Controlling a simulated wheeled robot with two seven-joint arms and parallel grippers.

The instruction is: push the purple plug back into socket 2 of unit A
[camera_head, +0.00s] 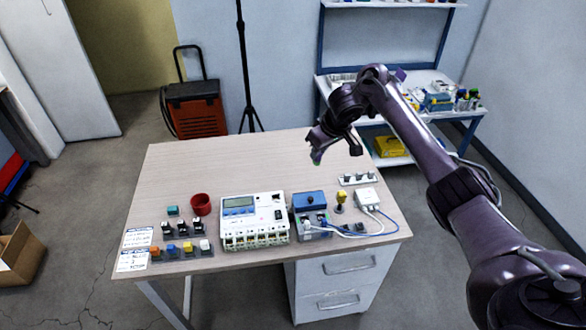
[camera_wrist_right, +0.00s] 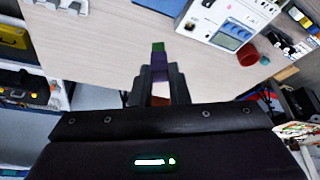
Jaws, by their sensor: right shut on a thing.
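My right gripper (camera_head: 316,152) is raised above the back part of the table, apart from the units. In the right wrist view my right gripper (camera_wrist_right: 159,82) is shut on the purple plug (camera_wrist_right: 159,61), which has a green end pointing away from the fingers. A white unit (camera_head: 270,208) with a display and a row of sockets along its front stands mid-table; it also shows in the right wrist view (camera_wrist_right: 205,22). A smaller grey unit with a blue top (camera_head: 309,200) stands to its right. Unit labels and socket numbers are too small to read. My left gripper is out of view.
A red cup (camera_head: 201,204), a teal block (camera_head: 173,211) and several small coloured connectors stand left of the white unit. The table's back half (camera_head: 220,160) is clear.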

